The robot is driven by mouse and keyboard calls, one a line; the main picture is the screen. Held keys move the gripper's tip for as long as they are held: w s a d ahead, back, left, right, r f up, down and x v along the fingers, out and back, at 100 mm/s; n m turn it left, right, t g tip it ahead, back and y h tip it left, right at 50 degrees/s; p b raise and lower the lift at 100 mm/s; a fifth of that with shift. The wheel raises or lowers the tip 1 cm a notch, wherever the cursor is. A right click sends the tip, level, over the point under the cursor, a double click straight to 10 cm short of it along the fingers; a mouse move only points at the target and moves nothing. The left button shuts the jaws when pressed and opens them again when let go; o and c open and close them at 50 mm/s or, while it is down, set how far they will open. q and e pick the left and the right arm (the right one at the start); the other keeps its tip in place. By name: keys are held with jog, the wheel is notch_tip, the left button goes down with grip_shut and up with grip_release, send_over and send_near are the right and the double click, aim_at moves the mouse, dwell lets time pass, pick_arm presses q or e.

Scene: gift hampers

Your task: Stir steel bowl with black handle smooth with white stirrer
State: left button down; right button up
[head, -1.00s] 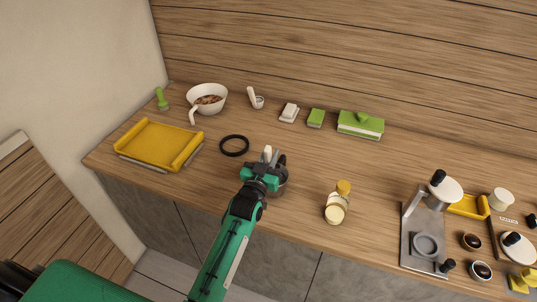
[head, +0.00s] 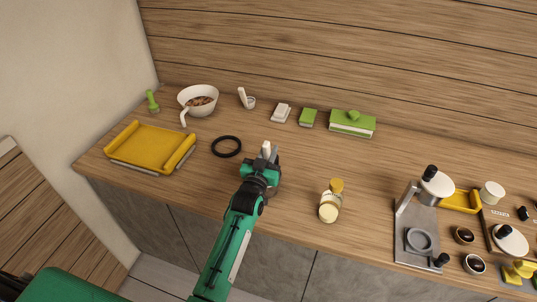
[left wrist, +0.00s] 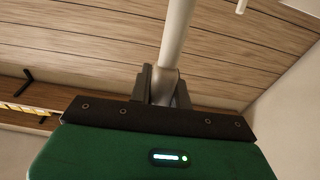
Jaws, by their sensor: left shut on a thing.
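My left gripper (head: 267,160) is above the front middle of the counter, shut on the white stirrer (head: 266,148), whose pale top stands up between the fingers. In the left wrist view the stirrer (left wrist: 174,38) is a smooth white rod clamped between the dark fingers (left wrist: 163,88). A greyish round edge (head: 277,188) shows just under the gripper and may be the steel bowl; the gripper and arm hide most of it. I cannot see its black handle clearly, nor the stirrer's lower end. My right gripper is not in view.
A black ring (head: 226,147) lies left of the gripper, and a yellow tray (head: 150,147) beyond it. A white bowl (head: 198,88) with brown contents stands at the back left. A jar (head: 330,207) with a yellow lid stands to the right. A metal stand (head: 405,235) is farther right.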

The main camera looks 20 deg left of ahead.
pick_arm(q)
jog(key=shift+w+a+f, duration=0.15)
jog(key=shift+w+f, duration=0.1)
jog(key=shift+f, duration=0.1)
jog(key=shift+a, duration=0.1)
jog(key=shift+w+a, duration=0.2)
jog(key=shift+a, duration=0.3)
